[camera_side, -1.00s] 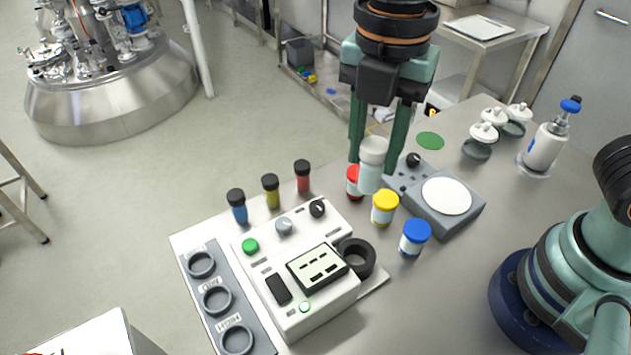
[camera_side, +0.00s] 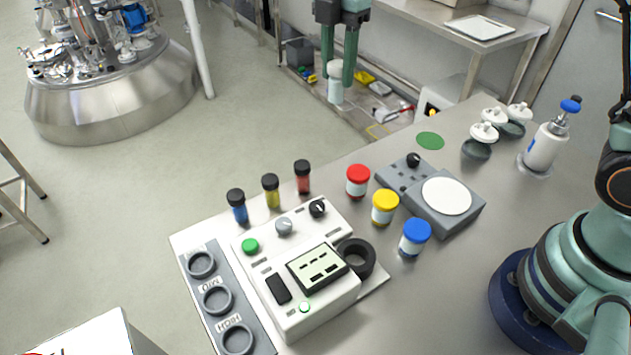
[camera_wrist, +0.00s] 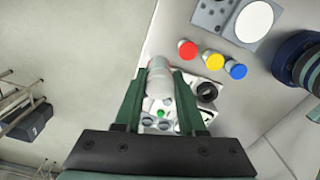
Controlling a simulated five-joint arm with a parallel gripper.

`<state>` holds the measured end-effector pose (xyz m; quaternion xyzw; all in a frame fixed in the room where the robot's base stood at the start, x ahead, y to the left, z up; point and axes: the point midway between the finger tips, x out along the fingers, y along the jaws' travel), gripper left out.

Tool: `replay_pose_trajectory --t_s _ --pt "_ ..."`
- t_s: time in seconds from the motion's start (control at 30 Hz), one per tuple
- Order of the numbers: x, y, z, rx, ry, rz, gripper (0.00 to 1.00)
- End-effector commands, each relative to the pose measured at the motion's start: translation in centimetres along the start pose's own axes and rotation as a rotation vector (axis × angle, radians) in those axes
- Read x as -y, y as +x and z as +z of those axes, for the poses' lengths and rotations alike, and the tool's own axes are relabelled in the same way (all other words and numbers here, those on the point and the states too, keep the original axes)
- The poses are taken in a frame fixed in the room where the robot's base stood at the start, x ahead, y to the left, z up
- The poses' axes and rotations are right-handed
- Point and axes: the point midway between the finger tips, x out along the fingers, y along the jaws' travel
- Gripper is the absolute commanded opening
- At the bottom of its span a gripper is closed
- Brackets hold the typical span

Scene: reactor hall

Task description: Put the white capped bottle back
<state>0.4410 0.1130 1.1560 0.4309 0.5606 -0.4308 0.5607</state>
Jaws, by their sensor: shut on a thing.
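My gripper (camera_side: 342,82) is shut on the white capped bottle (camera_side: 335,88), a small pale bottle hanging upright between the green fingers. In the side view it appears high, above and beyond the table's back edge. In the wrist view the bottle (camera_wrist: 160,80) sits between the fingertips, with the instrument and table below it. A flat green disc (camera_side: 430,141) lies on the table at the back, to the right of the bottle in the side view. It is bare.
Red (camera_side: 357,181), yellow (camera_side: 385,206) and blue (camera_side: 415,238) capped jars stand mid-table, beside a grey scale (camera_side: 446,196). A white instrument (camera_side: 305,290) with three dark-capped vials (camera_side: 271,190) behind it is at the front left. White-knobbed lids and a dispenser bottle (camera_side: 546,145) stand at the right.

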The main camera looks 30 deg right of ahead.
Motion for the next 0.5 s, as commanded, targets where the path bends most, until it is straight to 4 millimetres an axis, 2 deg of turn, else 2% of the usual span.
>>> replay_pose_trajectory --t_s 0.3,0.5 --pt "0.2 7.8 -0.1 0.000 -0.001 -0.007 0.00" --pt "0.2 12.2 -0.1 0.000 -0.001 -0.005 0.00"
